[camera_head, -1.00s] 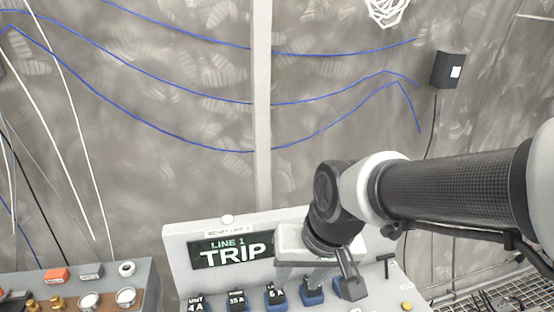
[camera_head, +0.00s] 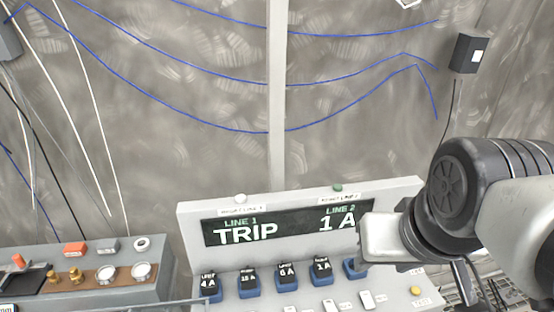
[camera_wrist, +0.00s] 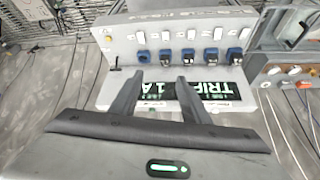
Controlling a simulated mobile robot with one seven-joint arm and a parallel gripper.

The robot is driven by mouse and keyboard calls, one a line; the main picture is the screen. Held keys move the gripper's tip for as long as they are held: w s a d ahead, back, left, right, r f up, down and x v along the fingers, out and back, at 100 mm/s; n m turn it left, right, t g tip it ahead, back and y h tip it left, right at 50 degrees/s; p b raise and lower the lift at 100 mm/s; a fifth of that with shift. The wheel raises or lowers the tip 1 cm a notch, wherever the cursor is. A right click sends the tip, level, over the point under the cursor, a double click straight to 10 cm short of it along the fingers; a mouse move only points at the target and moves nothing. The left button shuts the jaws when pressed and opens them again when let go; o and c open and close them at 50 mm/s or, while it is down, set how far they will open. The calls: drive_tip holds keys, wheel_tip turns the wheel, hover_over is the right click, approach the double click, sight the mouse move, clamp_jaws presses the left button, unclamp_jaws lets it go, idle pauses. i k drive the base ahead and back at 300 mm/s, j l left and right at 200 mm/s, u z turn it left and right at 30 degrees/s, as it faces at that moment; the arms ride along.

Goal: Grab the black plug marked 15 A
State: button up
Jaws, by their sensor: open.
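The black plug marked 15 A (camera_head: 248,277) sits upright in a blue socket, second from the left in the row on the sloped panel (camera_head: 400,196). It appears as the second plug from the right in the upside-down wrist view (camera_wrist: 210,55). Plugs marked 4 A (camera_head: 209,284), 6 A (camera_head: 286,272) and 1 A (camera_head: 321,267) sit beside it. My gripper (camera_wrist: 159,79) is open and empty, above the panel's display. It is to the right of the 15 A plug in the head view, where its fingers are mostly hidden.
The display (camera_head: 280,226) reads TRIP for line 1 and 1 A for line 2. A blue socket (camera_head: 350,270) at the row's right end looks empty. White switches (camera_head: 367,299) lie in front. A grey box with knobs (camera_head: 104,265) stands left of the panel.

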sight(248, 276)
drive_tip(key=j+u, duration=0.2)
drive_tip(key=u, duration=0.65)
drive_tip(key=i+l, duration=0.05)
